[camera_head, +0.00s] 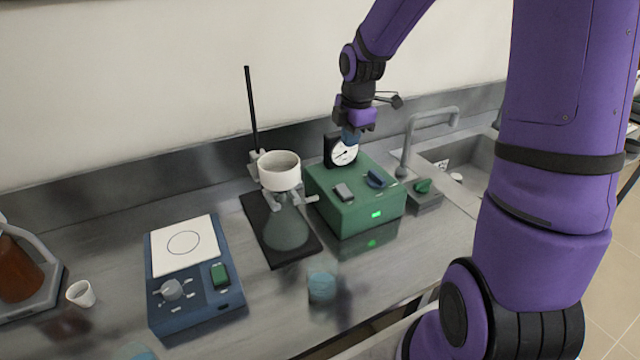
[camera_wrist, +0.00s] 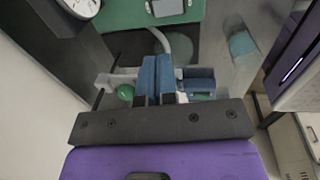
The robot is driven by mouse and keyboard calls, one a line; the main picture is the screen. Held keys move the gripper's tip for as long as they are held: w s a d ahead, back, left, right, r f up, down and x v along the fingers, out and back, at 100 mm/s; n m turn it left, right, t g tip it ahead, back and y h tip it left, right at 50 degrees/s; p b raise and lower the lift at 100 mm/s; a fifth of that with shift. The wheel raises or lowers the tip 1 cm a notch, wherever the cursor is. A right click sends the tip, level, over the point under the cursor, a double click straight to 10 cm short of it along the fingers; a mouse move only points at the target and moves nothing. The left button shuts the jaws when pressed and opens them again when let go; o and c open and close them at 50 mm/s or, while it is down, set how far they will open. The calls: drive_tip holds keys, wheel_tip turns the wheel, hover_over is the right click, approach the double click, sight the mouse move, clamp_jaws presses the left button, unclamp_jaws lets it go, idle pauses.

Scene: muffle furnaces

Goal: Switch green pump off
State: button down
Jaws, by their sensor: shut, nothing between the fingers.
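The green pump (camera_head: 358,212) stands on the counter behind and right of the flask. A grey rocker switch (camera_head: 343,192) and a dark blue lever (camera_head: 376,179) sit on its top, and a small green light glows on its front. A round white gauge (camera_head: 343,153) rises at its back. My gripper (camera_head: 351,138) is shut and empty, its blue fingertips above and close to the gauge, apart from the switch. In the wrist view the shut blue fingers (camera_wrist: 157,62) point toward the pump's green top (camera_wrist: 125,15), with the switch (camera_wrist: 167,7) at the upper edge.
A flask with a white funnel (camera_head: 280,170) on a dark stand with a tall rod is left of the pump. A blue hotplate (camera_head: 188,302) stands farther left. A sink with a grey faucet (camera_head: 408,130) and a small green-knobbed box (camera_head: 424,199) are right of the pump.

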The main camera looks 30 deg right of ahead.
sight(344, 190)
drive_tip(key=shift+a, duration=0.15)
drive_tip(key=f, duration=0.4)
drive_tip(key=w+f, duration=0.1)
drive_tip(key=f, duration=0.4)
drive_tip(key=w+f, duration=0.1)
drive_tip(key=f, duration=0.4)
idle(0.4)
drive_tip(key=shift+w+f+g, duration=0.1)
drive_tip(key=shift+f+g, duration=0.05)
drive_tip(key=shift+g, duration=0.15)
drive_tip(key=shift+s+r, duration=0.2)
drive_tip(key=shift+s, duration=0.6)
